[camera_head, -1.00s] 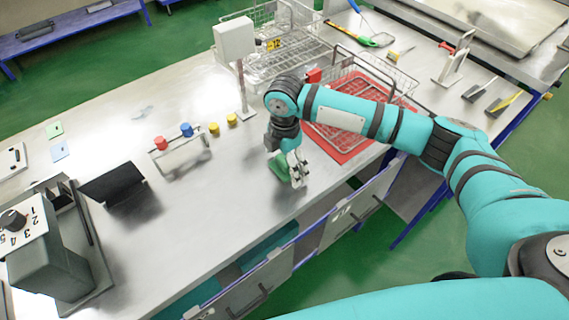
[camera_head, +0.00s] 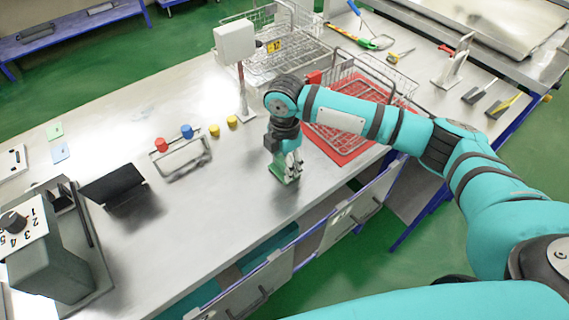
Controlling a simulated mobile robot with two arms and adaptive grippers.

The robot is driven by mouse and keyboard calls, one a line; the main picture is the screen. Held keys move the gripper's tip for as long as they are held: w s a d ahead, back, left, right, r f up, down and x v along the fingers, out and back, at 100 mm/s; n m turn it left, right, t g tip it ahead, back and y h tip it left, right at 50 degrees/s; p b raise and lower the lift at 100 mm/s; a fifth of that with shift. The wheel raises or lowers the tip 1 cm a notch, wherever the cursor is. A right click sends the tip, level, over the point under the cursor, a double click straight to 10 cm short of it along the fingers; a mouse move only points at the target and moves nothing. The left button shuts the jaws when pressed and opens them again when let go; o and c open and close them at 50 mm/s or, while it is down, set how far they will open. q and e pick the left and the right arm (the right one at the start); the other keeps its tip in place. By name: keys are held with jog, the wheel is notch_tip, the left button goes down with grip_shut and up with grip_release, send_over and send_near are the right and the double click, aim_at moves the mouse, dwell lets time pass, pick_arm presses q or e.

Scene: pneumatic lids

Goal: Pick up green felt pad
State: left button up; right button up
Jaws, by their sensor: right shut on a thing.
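My right gripper (camera_head: 288,172) points down over the metal table near its front edge. It is shut on the green felt pad (camera_head: 279,173), which shows as a small green piece at the fingertips. The fingers hide part of the pad, and I cannot tell whether it still touches the table. My left gripper is not in view.
A red mat (camera_head: 345,157) with a wire basket (camera_head: 352,88) lies right of the gripper. A rack (camera_head: 183,160) with red and blue caps (camera_head: 160,144) stands to its left, near yellow caps (camera_head: 232,121). A white-headed post (camera_head: 234,42) stands behind. The table's front middle is clear.

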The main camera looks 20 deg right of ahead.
jog(key=shift+r, duration=0.45)
jog(key=shift+s+r+b, duration=0.2)
jog(key=shift+r+b, duration=0.4)
jog(key=shift+r, duration=0.45)
jog(key=s+r+b, duration=0.1)
jog(key=s+b, duration=0.1)
jog(key=s, duration=1.3)
jog(key=shift+s+r, duration=0.3)
jog(key=shift+r, duration=0.1)
